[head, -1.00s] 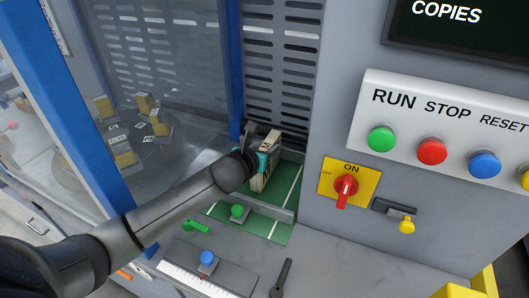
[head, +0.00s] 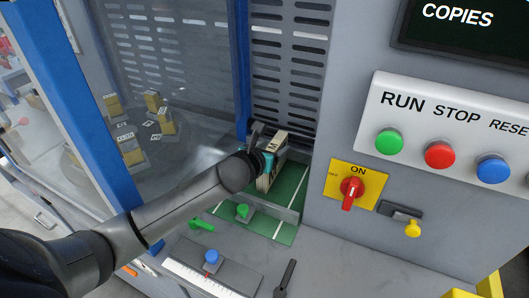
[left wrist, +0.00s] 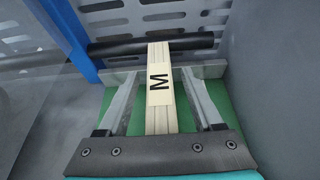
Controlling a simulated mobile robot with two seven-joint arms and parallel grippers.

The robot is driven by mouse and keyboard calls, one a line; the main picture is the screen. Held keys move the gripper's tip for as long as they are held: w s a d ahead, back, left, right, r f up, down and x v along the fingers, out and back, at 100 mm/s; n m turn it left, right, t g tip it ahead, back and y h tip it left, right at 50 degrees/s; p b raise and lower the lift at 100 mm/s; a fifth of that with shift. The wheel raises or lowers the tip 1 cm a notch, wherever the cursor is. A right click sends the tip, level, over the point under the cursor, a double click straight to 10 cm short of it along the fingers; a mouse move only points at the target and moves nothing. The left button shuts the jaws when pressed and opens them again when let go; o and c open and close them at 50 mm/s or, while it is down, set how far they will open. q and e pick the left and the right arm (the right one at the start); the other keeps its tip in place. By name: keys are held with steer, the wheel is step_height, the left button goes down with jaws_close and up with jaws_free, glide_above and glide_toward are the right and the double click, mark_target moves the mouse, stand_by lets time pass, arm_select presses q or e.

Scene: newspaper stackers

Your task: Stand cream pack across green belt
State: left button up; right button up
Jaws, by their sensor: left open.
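The cream pack (head: 272,166) stands upright on its edge on the green belt (head: 289,190), in the slot beside the grey slotted wall. In the left wrist view the pack (left wrist: 158,90) shows its narrow top with an "M" label, and green belt (left wrist: 207,88) shows on both sides. My left gripper (head: 262,158) is at the pack. In the wrist view its two fingers (left wrist: 160,104) stand on either side of the pack, open, with a gap showing at each side. The pack's foot is partly hidden by the gripper. My right gripper is not in view.
A black bar (left wrist: 150,44) crosses behind the pack. A blue post (head: 239,70) and clear panel stand left. A control panel with a red switch (head: 351,190) is at right. A green knob (head: 242,211) and blue knob (head: 211,257) are in front.

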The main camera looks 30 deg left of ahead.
arm_select(q)
steer(key=p+v, duration=0.2)
steer(key=v, duration=0.9)
steer(key=shift+s, duration=0.4)
